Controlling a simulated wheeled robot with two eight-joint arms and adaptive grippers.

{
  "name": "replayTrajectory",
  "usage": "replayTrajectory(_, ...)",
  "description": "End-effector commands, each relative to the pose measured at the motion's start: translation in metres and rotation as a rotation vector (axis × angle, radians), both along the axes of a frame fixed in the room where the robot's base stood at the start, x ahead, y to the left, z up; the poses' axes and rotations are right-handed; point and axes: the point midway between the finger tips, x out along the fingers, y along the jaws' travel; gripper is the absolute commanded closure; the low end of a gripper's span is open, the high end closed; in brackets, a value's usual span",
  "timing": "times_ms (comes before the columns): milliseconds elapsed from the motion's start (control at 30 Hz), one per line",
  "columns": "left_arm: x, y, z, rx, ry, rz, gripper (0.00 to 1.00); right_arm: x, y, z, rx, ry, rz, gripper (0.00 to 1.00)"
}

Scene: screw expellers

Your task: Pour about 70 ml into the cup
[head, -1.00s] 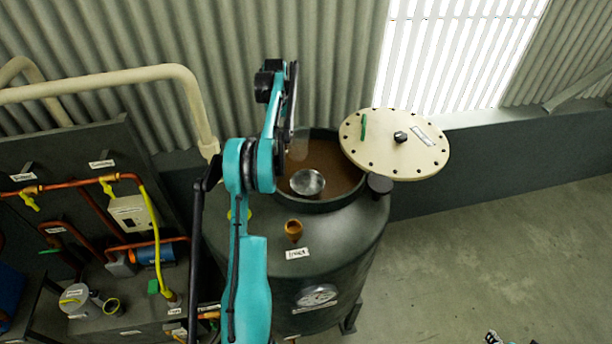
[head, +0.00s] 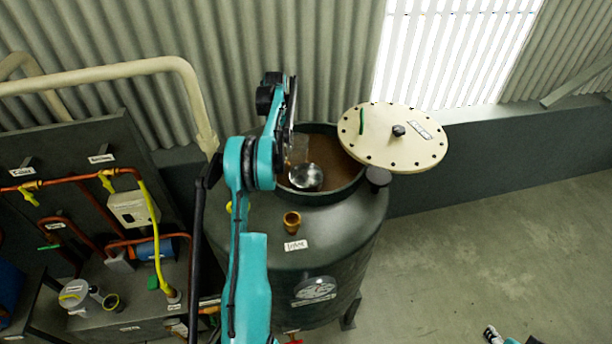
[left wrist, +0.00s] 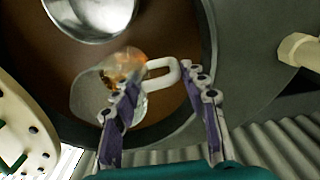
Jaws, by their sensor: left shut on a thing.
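A clear cup (head: 297,150) with a white handle (left wrist: 165,70) hangs at the tank opening. In the left wrist view the cup (left wrist: 90,95) looks tilted, with an orange-brown patch near its rim; I cannot tell if that is liquid inside. My left gripper (left wrist: 160,92) is shut on the handle. A shiny metal bowl (head: 306,177) is at the opening close to the cup, over brown contents (head: 328,155); it also shows in the left wrist view (left wrist: 92,12). My right gripper (head: 492,335) just shows at the bottom edge, its jaws unclear.
The dark tank (head: 340,235) has a rim around the opening. A cream bolted lid (head: 385,150) stands open at its right. A small brass fitting (head: 292,221) sits on the tank top. Pipes and a panel (head: 60,160) are at left. The floor (head: 470,220) at right is clear.

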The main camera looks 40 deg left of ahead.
Motion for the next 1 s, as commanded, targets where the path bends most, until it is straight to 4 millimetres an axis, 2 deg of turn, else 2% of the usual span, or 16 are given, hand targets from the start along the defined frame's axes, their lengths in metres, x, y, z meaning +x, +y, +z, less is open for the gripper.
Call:
replayTrajectory(400, -0.013, -0.018, 0.038, 0.146, -0.096, 0.005, 1.0, 0.0, 0.0, 0.012, 0.0, 0.0, 0.0, 0.6)
replayTrajectory(667, -0.021, -0.031, 0.034, 0.287, -0.19, 0.006, 1.0, 0.0, 0.0, 0.002, 0.0, 0.0, 0.0, 0.6)
replayTrajectory(900, -0.031, -0.047, 0.052, 0.417, -0.278, 0.006, 1.0, 0.0, 0.0, 0.012, 0.0, 0.0, 0.0, 0.6)
replayTrajectory(1000, -0.035, -0.052, 0.045, 0.471, -0.313, 0.006, 1.0, 0.0, 0.0, 0.004, 0.0, 0.0, 0.0, 0.6)
